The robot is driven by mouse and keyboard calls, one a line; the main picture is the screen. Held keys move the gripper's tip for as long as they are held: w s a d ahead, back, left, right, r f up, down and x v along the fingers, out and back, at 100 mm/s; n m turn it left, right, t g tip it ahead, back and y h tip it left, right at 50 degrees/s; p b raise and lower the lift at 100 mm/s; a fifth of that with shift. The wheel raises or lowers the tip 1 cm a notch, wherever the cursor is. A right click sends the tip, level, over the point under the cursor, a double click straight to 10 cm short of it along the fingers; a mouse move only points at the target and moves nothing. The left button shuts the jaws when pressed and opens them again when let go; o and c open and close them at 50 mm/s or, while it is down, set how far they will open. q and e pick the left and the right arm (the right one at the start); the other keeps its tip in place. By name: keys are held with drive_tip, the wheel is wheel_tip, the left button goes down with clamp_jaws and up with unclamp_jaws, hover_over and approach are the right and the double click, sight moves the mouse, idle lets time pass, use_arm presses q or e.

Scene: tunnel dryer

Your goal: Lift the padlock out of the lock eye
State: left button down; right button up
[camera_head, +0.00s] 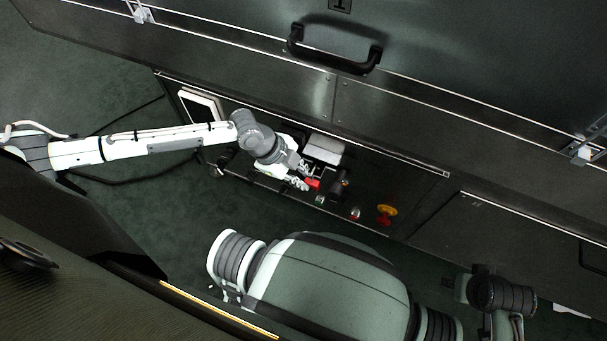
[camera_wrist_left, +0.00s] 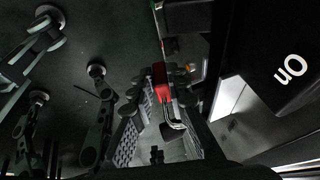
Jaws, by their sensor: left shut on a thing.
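The padlock (camera_head: 313,183) is a small red block at the control panel. In the left wrist view its red body (camera_wrist_left: 160,74) and bright metal shackle (camera_wrist_left: 174,112) show between the fingers. My left gripper (camera_head: 304,177) reaches in from the left and is shut on the padlock; it also shows in the left wrist view (camera_wrist_left: 159,96). The lock eye cannot be made out, so I cannot tell whether the shackle is in it.
The dark panel carries a red emergency button on yellow (camera_head: 386,212), a white-framed screen (camera_head: 200,108) and a pale box (camera_head: 325,149) close to my gripper. A black handle (camera_head: 335,58) projects above. The green floor (camera_head: 110,215) in front is open.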

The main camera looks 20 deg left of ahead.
sight(310, 179)
use_arm(q)
drive_tip(key=c, duration=2.1)
unclamp_jaws()
drive_tip(key=shift+w+d+r, duration=0.1)
drive_tip(key=shift+r, duration=0.65)
drive_tip(key=shift+w+d+r, duration=0.1)
drive_tip(key=shift+r, duration=0.65)
drive_tip(key=shift+c, duration=0.2)
drive_tip(key=shift+o, duration=0.8)
drive_tip(key=shift+s+r+p, duration=0.15)
drive_tip(key=shift+r+p, duration=0.2)
drive_tip(key=shift+r, duration=0.4)
drive_tip(key=shift+s+a+r, duration=0.25)
drive_tip(key=shift+s+r, duration=0.45)
drive_tip(key=shift+r, duration=0.2)
clamp_jaws()
drive_tip(key=shift+f, duration=0.2)
drive_tip(key=shift+d, duration=0.1)
drive_tip(key=shift+c, duration=1.2)
unclamp_jaws()
drive_tip(key=shift+f, duration=0.1)
drive_tip(key=o, duration=0.4)
drive_tip(key=shift+b, duration=0.3)
drive_tip(key=shift+o, duration=0.2)
